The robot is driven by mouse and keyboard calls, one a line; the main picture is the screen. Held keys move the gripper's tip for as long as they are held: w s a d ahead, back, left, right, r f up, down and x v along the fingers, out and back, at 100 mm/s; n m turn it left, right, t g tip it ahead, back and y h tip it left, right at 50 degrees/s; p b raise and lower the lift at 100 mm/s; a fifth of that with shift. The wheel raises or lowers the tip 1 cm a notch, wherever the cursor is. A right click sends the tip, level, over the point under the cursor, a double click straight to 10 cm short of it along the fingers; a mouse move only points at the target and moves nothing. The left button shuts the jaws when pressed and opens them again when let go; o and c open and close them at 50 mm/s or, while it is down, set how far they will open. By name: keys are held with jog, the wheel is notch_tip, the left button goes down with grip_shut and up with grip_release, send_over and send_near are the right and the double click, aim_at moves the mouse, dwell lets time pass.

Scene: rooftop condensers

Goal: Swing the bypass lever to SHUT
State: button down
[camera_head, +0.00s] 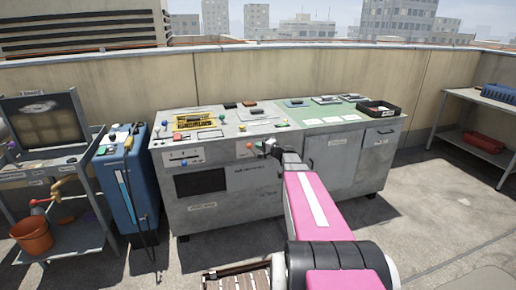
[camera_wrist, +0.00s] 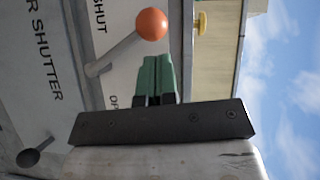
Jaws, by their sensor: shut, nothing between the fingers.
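A lever with an orange ball knob (camera_wrist: 151,24) stands on the cabinet's front face. Its grey shaft runs from a pivot beside a white plate, lettered "SHUT" at one end and "OP", cut off, at the other. The shaft leans to the SHUT side. The knob also shows in the head view (camera_head: 250,145). No "bypass" label is readable. My gripper (camera_wrist: 157,65) is shut and empty, its green fingertips just below the knob in the wrist view, apparently apart from it. In the head view my gripper (camera_head: 268,147) is right of the knob.
Lettering ending "R SHUTTER" and a dark knob (camera_wrist: 35,155) are on the same face. A blue-knobbed control (camera_head: 183,163) is on the left panel. The grey cabinet (camera_head: 240,205) carries a black tray (camera_head: 378,108). A blue unit (camera_head: 127,185) stands to the left.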

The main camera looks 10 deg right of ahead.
jog(key=w+d+v, duration=0.1)
jog(key=v, duration=1)
jog(key=shift+s+d+r, duration=0.25)
jog(key=shift+s+r, duration=0.05)
jog(key=shift+r, duration=0.1)
jog(key=s+a+f+n+g+h, duration=0.1)
jog(key=s+a+f+n+g, duration=0.3)
jog(key=a, duration=0.4)
jog(key=s+a+f+n+g+h, duration=0.1)
jog(key=s+a+f+g, duration=0.35)
jog(key=s+a, duration=0.2)
jog(key=s+a+f+n+g+h, duration=0.2)
jog(key=s+f+h, duration=0.1)
jog(key=s, duration=0.4)
jog(key=s+a+f+n+g+h, duration=0.1)
jog(key=s+f+n+g+h, duration=0.1)
jog(key=s+h, duration=0.3)
jog(key=shift+s+a+f+n+g, duration=0.4)
jog(key=shift+s+f+g, duration=0.25)
jog(key=shift+s, duration=0.5)
